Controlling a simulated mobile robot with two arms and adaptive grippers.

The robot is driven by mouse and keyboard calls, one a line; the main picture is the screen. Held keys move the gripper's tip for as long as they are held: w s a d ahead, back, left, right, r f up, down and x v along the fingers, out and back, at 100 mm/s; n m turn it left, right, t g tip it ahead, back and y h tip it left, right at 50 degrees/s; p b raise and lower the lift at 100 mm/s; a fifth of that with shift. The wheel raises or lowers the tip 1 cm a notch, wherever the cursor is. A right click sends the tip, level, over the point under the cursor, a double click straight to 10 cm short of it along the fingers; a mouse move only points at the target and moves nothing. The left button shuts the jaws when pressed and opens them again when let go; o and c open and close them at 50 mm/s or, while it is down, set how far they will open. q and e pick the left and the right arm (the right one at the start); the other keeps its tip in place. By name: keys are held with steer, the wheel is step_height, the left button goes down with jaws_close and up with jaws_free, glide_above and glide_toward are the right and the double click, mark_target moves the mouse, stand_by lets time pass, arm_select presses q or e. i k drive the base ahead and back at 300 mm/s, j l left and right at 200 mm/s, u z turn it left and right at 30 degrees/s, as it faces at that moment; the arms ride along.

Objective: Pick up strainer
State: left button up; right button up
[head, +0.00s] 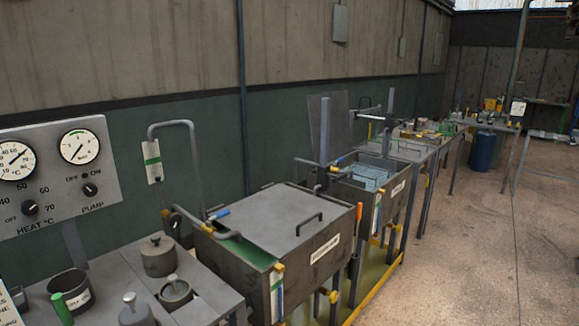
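I cannot clearly make out a strainer in the head view. At the lower left, a grey bench top (215,296) holds several small metal vessels. One is a dark round pot (78,296) with a pale label, beside a green cylinder (64,310). A lidded grey pot (158,258) stands behind a round vessel (176,294) with a knob on top. Another knobbed metal piece (135,312) is cut off by the bottom edge. Neither of my grippers is in view.
A control panel (60,180) with two gauges stands at the left. A closed metal tank (275,215) with a handled lid follows, then an open tank (368,175) with bluish contents. Further benches and a blue barrel (485,150) lie beyond. The concrete floor (480,250) at right is clear.

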mark_target(175, 291)
steer(key=i+j+u, duration=0.25)
steer(key=u, duration=0.2)
steer(key=i+j+u, duration=0.3)
steer(key=u, duration=0.2)
steer(key=j, duration=0.1)
